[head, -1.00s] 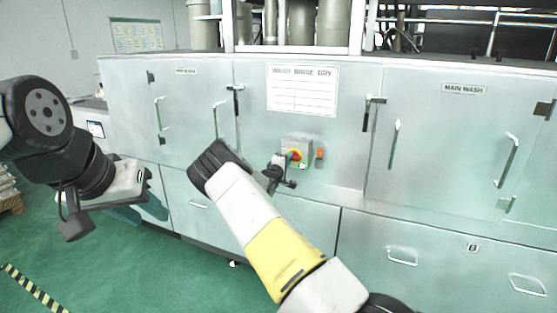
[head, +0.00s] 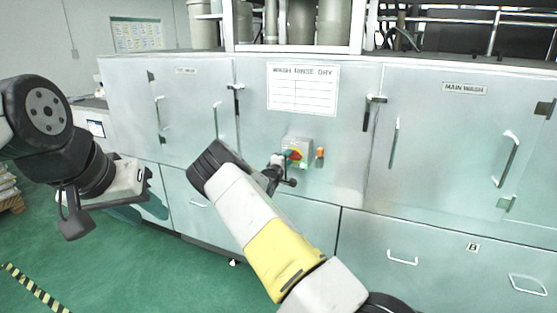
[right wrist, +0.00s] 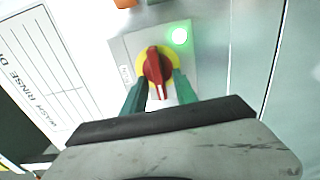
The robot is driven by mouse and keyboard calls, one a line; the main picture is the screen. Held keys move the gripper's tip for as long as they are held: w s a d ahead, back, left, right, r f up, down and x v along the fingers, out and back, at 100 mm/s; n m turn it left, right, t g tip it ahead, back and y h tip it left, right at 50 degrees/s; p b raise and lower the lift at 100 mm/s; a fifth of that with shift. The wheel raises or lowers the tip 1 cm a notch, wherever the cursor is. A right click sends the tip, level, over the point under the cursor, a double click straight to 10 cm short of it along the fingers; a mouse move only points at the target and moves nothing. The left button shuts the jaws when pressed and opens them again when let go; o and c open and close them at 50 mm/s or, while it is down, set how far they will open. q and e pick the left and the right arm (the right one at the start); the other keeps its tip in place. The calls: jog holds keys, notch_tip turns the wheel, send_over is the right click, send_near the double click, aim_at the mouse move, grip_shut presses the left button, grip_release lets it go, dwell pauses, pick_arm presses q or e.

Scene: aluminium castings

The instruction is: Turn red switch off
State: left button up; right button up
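The red switch (right wrist: 157,72) is a red knob on a yellow disc, on a grey box (right wrist: 125,47) with a lit green lamp. In the right wrist view the knob's handle runs roughly up and down the picture. My right gripper (right wrist: 160,90) has its two green fingers on either side of the knob's lower part, apart from each other; I cannot tell if they touch it. In the head view the red switch (head: 296,155) is partly hidden by my right gripper (head: 285,158). My left gripper (head: 140,212) hangs at the left, away from the switch; its finger opening is unclear.
The box is on the front of a large metal washing machine (head: 340,190) with doors and protruding handles. An orange button (head: 320,152) is right of the box. A sign (head: 302,90) is above it. Green floor (head: 130,270) is open at left.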

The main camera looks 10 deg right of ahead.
jog(key=v, duration=0.7)
jog(key=shift+s+a, duration=0.25)
jog(key=shift+s, duration=0.1)
